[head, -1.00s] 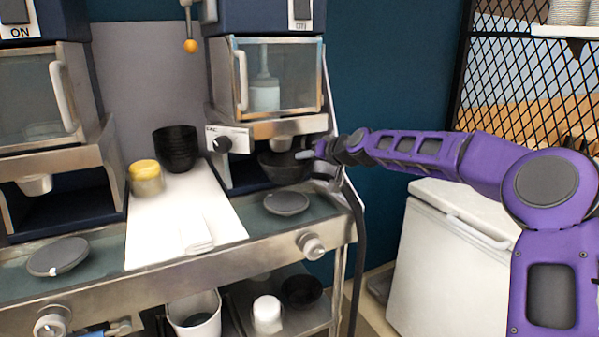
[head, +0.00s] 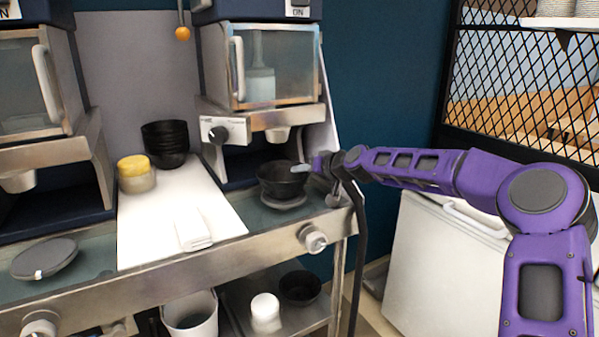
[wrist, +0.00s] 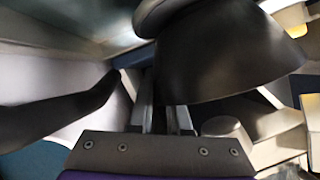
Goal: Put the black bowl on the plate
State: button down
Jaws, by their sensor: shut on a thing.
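The black bowl (head: 281,184) is upright at the right-hand machine's front. My gripper (head: 303,168) is shut on its right rim. In the wrist view the bowl (wrist: 225,60) fills the upper right, beside my fingers (wrist: 160,112). The grey round plate (head: 284,205) lies directly below the bowl on the counter, and the bowl hides most of it. I cannot tell whether the bowl touches the plate or hangs just above it.
A second grey plate (head: 44,258) lies at the left. Stacked black bowls (head: 166,143) and a yellow-lidded jar (head: 136,174) stand by the white board (head: 170,225). The dispenser's spout (head: 278,134) overhangs behind the bowl. Another black bowl (head: 300,287) is on the lower shelf.

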jog(key=shift+f, duration=0.1)
jog(key=shift+f+b, duration=0.15)
jog(key=shift+b, duration=0.15)
jog(key=c, duration=0.9)
grip_release()
jog(key=shift+o, duration=0.2)
jog(key=shift+r, duration=0.2)
jog(key=shift+r+p, duration=0.25)
jog(key=shift+p, duration=0.2)
jog(key=v, duration=1.2)
jog(key=shift+f, duration=0.1)
